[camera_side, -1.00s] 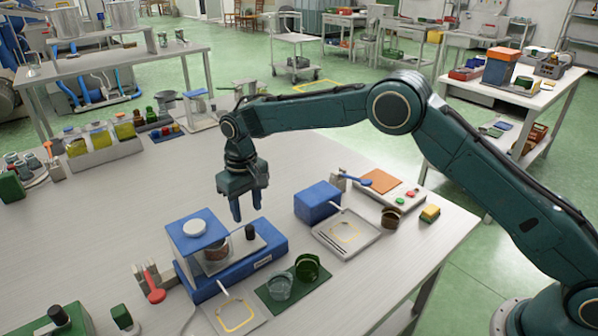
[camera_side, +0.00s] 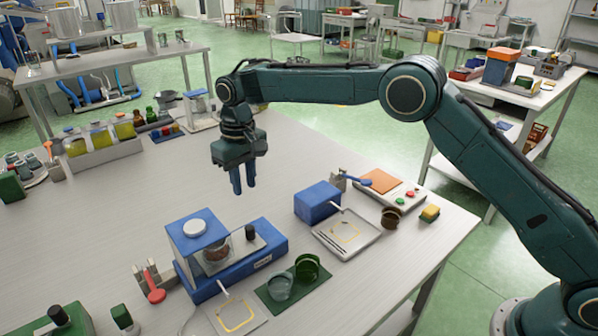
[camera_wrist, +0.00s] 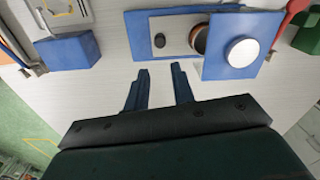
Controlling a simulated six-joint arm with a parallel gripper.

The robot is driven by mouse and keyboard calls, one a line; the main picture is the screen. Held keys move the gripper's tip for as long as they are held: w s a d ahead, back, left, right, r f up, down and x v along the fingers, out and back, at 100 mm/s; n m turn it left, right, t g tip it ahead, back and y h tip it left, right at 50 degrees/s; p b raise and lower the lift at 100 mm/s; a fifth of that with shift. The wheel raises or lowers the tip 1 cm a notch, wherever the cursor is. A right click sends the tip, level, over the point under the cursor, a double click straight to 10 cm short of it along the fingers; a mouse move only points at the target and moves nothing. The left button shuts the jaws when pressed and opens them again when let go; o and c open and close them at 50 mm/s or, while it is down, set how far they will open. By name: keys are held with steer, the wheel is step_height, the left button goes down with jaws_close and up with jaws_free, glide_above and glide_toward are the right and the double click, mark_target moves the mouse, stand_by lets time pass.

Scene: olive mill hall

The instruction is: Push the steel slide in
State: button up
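The steel slide (camera_side: 258,252) is a pale flat plate in the blue device (camera_side: 266,262). It carries an upright black knob (camera_side: 250,232) and sticks out from under a blue top plate with a white disc (camera_side: 194,227). A round cup with brown contents (camera_side: 216,251) sits at the top plate's edge, partly hidden under it. In the wrist view the slide (camera_wrist: 176,48) also shows, with the cup half covered by the top plate. My gripper (camera_side: 244,189) hangs above the table, behind and above the slide, touching nothing. Its fingers are apart and empty, also in the wrist view (camera_wrist: 160,70).
A blue box (camera_side: 316,202) and a tray (camera_side: 347,235) stand right of the device. Two glass dishes on a green mat (camera_side: 290,290) lie in front. A red spoon (camera_side: 152,287) stands at its left.

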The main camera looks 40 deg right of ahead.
steer(key=shift+w+d+f, duration=0.1)
steer(key=shift+d+f, duration=0.05)
steer(key=shift+d, duration=0.15)
steer(key=c, duration=0.3)
steer(key=d+f, duration=0.1)
steer(key=d, duration=0.1)
steer(key=d+f+y, duration=0.1)
steer(key=d, duration=0.1)
steer(key=d+f+n+t+y, duration=0.1)
steer(key=d, duration=0.2)
steer(key=shift+w+f, duration=0.3)
steer(key=shift+f, duration=0.05)
jaws_close()
steer(key=s+d+f+t+y, duration=0.1)
steer(key=s+d+t+y, duration=0.1)
steer(key=s+d+y, duration=0.1)
steer(key=shift+s+d+t+y, duration=0.35)
steer(key=shift+d+y, duration=0.35)
steer(key=shift+d, duration=0.5)
